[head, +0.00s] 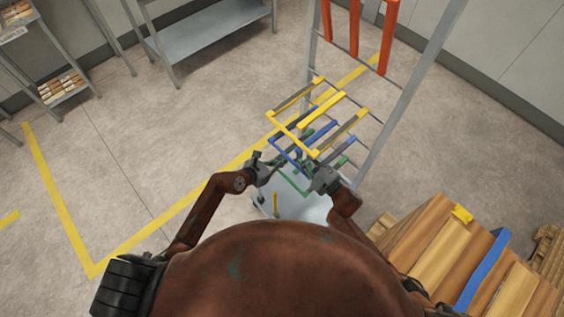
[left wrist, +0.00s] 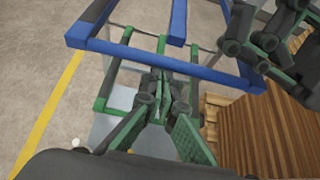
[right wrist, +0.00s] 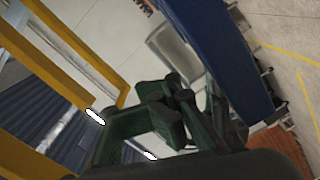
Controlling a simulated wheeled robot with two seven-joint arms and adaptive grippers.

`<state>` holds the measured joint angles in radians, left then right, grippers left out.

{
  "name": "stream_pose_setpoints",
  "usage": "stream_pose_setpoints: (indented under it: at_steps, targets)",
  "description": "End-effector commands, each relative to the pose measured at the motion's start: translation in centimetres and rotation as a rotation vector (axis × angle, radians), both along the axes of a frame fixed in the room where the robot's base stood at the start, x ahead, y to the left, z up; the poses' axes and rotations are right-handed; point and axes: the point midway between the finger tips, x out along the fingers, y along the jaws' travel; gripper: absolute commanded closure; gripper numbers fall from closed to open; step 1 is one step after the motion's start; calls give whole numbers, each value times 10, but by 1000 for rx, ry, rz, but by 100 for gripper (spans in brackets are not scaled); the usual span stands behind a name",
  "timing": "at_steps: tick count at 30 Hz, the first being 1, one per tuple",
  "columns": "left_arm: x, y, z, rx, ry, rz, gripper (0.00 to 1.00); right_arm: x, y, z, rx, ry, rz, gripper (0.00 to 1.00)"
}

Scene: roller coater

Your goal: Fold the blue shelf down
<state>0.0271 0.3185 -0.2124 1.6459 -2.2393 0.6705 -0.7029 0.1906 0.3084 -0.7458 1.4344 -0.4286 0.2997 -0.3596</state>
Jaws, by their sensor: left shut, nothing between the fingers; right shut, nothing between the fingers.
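The blue shelf (head: 285,151) is an open frame on the grey rack, sticking out under the yellow shelf (head: 297,125) and above the green shelf (head: 291,181). In the left wrist view the blue frame (left wrist: 130,52) crosses the top and looks roughly level. My left gripper (head: 279,161) is shut and empty by its front left side, lower than the blue bar in the wrist view. My right gripper (head: 312,167) is shut and empty by its front right. In the right wrist view a blue bar (right wrist: 215,50) passes close beside the fingers (right wrist: 180,103); contact is unclear.
Orange shelves (head: 354,30) stand upright at the rack's top. A pale base plate (head: 305,207) lies below. Wooden boxes with a blue strap (head: 483,270) stand at right. Grey shelving (head: 205,35) stands at the back left; the floor at left is clear.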

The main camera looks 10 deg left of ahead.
Motion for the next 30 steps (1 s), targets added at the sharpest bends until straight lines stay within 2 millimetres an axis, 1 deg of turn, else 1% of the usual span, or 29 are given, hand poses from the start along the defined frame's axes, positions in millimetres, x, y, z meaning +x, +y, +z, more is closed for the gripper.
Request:
stream_pose_setpoints:
  at_steps: [2,15,24,26,30]
  targets:
    - [0,-1,1,-1,-2,0,100,0,0,0,0,0,0,100]
    - [1,-1,1,-2,-2,0,100,0,0,0,0,0,0,71]
    - [1,-1,1,-2,-2,0,100,-1,-2,0,0,0,-1,71]
    - [1,-1,1,-2,-2,0,100,-3,-5,-1,-1,1,-1,71]
    - [1,-1,1,-2,-2,0,100,-14,-19,-1,-3,1,-1,71]
